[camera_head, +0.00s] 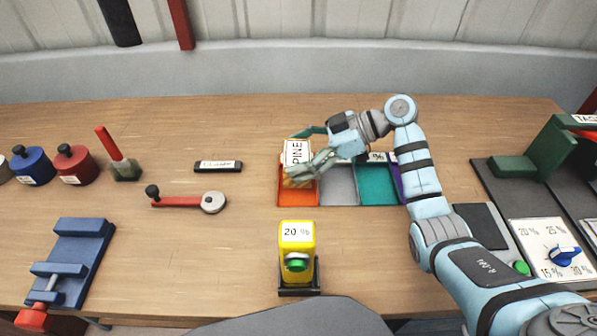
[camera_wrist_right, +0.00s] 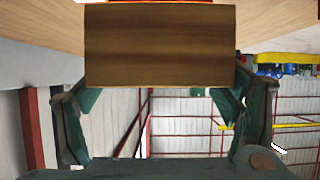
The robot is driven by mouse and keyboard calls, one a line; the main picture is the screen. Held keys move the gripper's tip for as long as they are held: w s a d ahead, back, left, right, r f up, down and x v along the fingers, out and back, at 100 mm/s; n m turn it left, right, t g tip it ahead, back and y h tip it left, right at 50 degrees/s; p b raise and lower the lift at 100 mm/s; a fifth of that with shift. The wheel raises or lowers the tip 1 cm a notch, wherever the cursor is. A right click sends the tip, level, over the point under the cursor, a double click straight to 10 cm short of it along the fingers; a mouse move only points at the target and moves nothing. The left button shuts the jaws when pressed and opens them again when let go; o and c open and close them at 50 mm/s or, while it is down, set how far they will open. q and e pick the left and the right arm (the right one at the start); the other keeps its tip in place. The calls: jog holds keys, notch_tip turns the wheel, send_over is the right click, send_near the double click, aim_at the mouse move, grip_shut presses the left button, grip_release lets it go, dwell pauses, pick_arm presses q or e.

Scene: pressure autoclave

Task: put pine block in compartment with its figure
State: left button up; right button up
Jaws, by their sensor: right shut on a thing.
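The pine block (camera_head: 297,153) shows a white face lettered PINE, and its brown wood fills the top middle of the right wrist view (camera_wrist_right: 160,45). My right gripper (camera_head: 300,158) is shut on it, a finger at each side. The block is over or at the orange compartment (camera_head: 285,196), at the left end of a row; whether it touches the floor is hidden. Beside it are a grey compartment (camera_head: 340,188), a teal one (camera_head: 377,185) and a purple one (camera_head: 398,180), partly behind my arm. A yellow meter (camera_head: 297,238) in front reads 20 %. My left gripper is out of view.
A red-handled lever (camera_head: 180,202) and a black label plate (camera_head: 217,166) lie left of the row. A blue vise (camera_head: 75,255) and a dial panel (camera_head: 548,248) are at the sides. The table between vise and meter is clear.

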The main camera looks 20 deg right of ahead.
jog(key=shift+f+b, duration=0.4)
jog(key=shift+f, duration=2.1)
jog(key=o, duration=1.2)
jog(key=shift+r, duration=0.1)
jog(key=shift+d+r, duration=0.2)
jog(key=shift+d, duration=0.05)
jog(key=v, duration=1.1)
jog(key=shift+d, duration=0.2)
jog(key=shift+s, duration=0.2)
